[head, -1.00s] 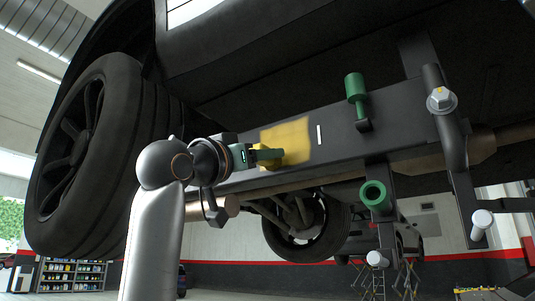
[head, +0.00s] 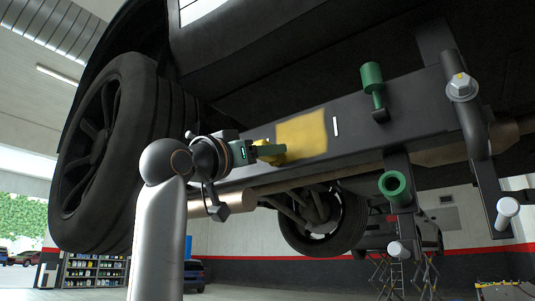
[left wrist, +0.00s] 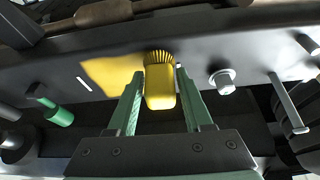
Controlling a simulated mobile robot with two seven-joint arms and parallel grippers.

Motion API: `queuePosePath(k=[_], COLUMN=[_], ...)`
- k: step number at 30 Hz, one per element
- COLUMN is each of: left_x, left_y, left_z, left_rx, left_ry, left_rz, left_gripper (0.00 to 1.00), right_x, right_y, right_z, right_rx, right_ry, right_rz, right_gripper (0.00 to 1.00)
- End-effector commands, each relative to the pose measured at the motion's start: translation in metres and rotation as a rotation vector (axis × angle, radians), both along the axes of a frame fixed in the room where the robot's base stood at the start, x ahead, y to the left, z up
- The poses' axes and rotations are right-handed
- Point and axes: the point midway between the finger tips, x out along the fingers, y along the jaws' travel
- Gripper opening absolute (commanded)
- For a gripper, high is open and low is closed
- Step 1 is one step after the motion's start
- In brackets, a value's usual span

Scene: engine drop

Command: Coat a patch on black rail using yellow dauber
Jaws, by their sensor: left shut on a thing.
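The black rail (head: 400,110) runs across the underside of a raised vehicle. A yellow coated patch (head: 303,134) covers part of its face and also shows in the left wrist view (left wrist: 108,76). My left gripper (head: 274,150) is shut on the yellow dauber (left wrist: 160,92), whose bristled head is at the rail face by the patch's edge. Part of the dauber is hidden by the gripper in the head view. In the left wrist view the green fingers (left wrist: 154,100) stand on both sides of the dauber. My right gripper is not in view.
A tyre (head: 105,160) stands left of my arm. Green fittings (head: 394,186) and a bolted bracket (head: 470,105) stick out at the right. A small white mark (head: 335,126) is right of the patch. Shelves (head: 95,269) stand far behind.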

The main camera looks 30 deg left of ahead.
Motion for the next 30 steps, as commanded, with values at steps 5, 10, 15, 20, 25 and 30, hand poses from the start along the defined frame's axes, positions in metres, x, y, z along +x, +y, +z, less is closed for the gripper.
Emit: queuePosePath(k=[5,10,15,20,25,30], left_x=[-0.02,-0.037,-0.054,-0.062,-0.063,-0.063], left_y=[0.002,0.003,0.004,0.005,0.005,0.005], left_z=[-0.001,-0.001,0.0,0.0,0.0,0.0], left_rx=[0.0,0.0,-0.001,-0.001,-0.001,0.0], left_ry=[-0.006,-0.005,-0.006,-0.004,-0.003,-0.003], left_rz=[0.0,0.0,0.001,0.001,0.001,0.0], left_gripper=[0.0,0.0,0.0,0.0,0.0,0.0], right_x=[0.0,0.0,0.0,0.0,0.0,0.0], right_y=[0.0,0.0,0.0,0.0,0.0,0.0], right_z=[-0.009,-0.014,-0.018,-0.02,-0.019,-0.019], right_rx=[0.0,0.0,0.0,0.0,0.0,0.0], right_ry=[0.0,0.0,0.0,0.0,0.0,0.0], right_rz=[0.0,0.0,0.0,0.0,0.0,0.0], right_gripper=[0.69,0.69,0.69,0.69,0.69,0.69])
